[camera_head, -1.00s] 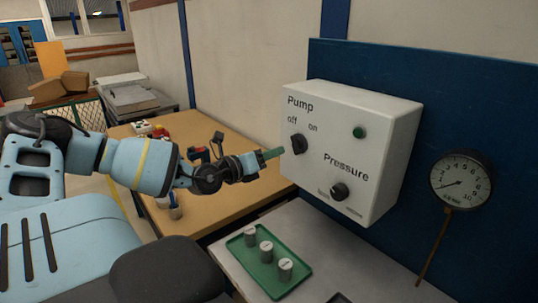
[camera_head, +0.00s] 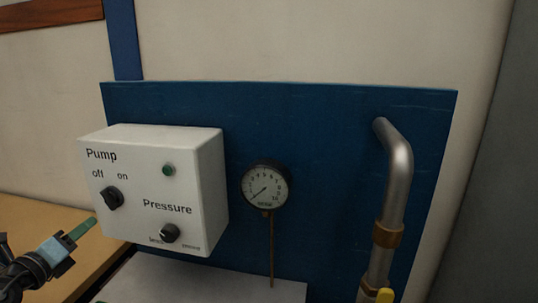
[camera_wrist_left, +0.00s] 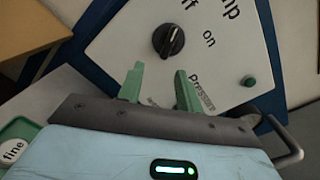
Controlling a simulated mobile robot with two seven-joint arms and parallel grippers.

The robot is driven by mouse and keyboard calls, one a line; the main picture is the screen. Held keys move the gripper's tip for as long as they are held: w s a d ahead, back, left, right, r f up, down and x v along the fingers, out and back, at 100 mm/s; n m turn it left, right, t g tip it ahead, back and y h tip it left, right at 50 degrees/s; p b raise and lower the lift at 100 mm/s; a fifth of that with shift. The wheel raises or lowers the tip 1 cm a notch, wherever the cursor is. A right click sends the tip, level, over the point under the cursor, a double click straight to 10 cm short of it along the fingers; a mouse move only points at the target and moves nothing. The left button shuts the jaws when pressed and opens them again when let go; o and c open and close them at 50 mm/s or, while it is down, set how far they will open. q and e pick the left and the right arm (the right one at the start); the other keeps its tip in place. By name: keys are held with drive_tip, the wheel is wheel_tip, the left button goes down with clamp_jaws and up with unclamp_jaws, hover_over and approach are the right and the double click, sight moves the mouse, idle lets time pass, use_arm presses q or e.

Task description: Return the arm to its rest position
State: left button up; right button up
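My left gripper (camera_head: 82,230) comes in at the lower left of the head view, its green fingers just left of the white pump box (camera_head: 190,165). In the left wrist view the two green fingers (camera_wrist_left: 158,88) stand apart with nothing between them. They point at the box face, below the black pump knob (camera_wrist_left: 168,40). The knob also shows in the head view (camera_head: 112,198), and no finger is on it. The pressure knob (camera_head: 169,233) sits lower on the box. My right gripper is in neither view.
A round gauge (camera_head: 265,187) hangs on the blue panel (camera_head: 310,130). A metal pipe (camera_head: 397,185) with a yellow part (camera_head: 385,295) stands at the right. A wooden table (camera_head: 45,225) lies at the left. A green tray piece marked "fine" (camera_wrist_left: 14,152) shows in the wrist view.

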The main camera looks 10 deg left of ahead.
use_arm(q)
drive_tip(key=s+d+f+n+g+y, duration=0.3)
drive_tip(key=s+d+f+n+g, duration=0.1)
drive_tip(key=s+f+n, duration=0.7)
drive_tip(key=s+d+f+n+g+y, duration=0.35)
drive_tip(key=s+f+n+g, duration=0.2)
drive_tip(key=f+n, duration=0.6)
drive_tip(key=s+d+f+n+g+h, duration=0.2)
drive_tip(key=s+d+f+g+h, duration=0.15)
drive_tip(key=s+d, duration=0.55)
drive_tip(key=s+d+f+n+g+h, duration=0.3)
drive_tip(key=s+d+f, duration=0.1)
drive_tip(key=s+d, duration=0.45)
drive_tip(key=w+d+f+t+h, duration=0.1)
drive_tip(key=w+d+f+t, duration=0.1)
drive_tip(key=w+f+t, duration=0.4)
drive_tip(key=shift+w+d+f+m+t, duration=0.15)
drive_tip(key=shift+w+f+m+t, duration=0.3)
drive_tip(key=shift+f, duration=1.7)
drive_tip(key=shift+s, duration=0.1)
